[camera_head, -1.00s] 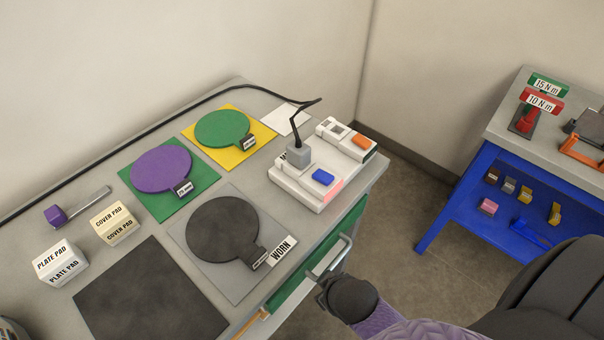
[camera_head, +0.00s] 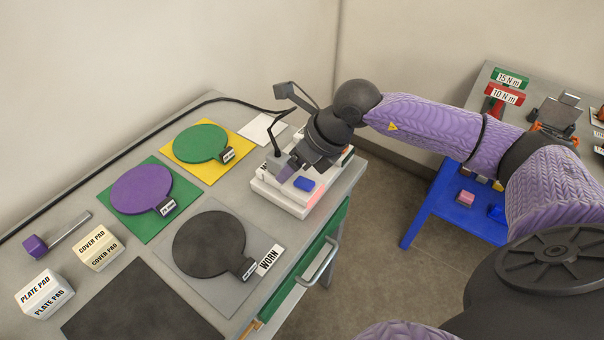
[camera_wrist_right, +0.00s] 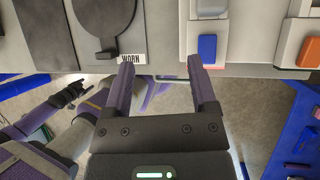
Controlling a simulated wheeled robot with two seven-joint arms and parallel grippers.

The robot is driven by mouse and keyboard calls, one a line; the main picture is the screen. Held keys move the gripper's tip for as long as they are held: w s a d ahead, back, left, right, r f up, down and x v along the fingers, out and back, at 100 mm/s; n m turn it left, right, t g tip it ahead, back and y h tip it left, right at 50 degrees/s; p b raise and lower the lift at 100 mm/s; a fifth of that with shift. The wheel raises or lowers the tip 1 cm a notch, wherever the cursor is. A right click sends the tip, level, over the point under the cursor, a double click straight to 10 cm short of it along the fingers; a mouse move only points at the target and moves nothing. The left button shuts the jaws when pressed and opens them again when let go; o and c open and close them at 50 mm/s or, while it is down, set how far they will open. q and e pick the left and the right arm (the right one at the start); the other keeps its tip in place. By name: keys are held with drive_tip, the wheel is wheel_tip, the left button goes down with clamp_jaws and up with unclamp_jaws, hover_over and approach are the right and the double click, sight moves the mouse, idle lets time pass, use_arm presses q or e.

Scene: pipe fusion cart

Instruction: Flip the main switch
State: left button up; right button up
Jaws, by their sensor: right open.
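Two white switch boxes stand side by side at the right end of the grey cart. The nearer box (camera_head: 275,196) carries a blue rocker switch (camera_head: 304,184) and a grey plug with a black cable. The blue rocker also shows in the right wrist view (camera_wrist_right: 207,48). The other box has an orange rocker (camera_wrist_right: 308,52), hidden behind my right gripper in the head view. Which rocker is the main switch I cannot tell. My right gripper (camera_head: 288,165) is open and empty above the boxes, its fingers pointing down near the plug. A dark left gripper (camera_wrist_right: 66,95) shows small in the wrist view.
Green (camera_head: 200,142), purple (camera_head: 142,189) and black (camera_head: 215,243) round pads lie on the cart. A WORN label (camera_head: 269,260) and a drawer handle (camera_head: 320,263) are near its front edge. A blue-framed bench (camera_head: 432,205) stands to the right.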

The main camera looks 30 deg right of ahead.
sight(300, 180)
drive_tip(key=d+h, duration=0.3)
drive_tip(key=d, duration=0.2)
drive_tip(key=b+x, duration=0.1)
drive_tip(key=x, duration=0.3)
drive_tip(key=b+x, duration=0.1)
drive_tip(key=x, duration=0.4)
drive_tip(key=shift+a+f, duration=0.25)
drive_tip(key=shift+f, duration=0.05)
drive_tip(key=c, duration=0.7)
drive_tip(key=shift+c, duration=1.4)
drive_tip(key=shift+s, duration=0.1)
clamp_jaws()
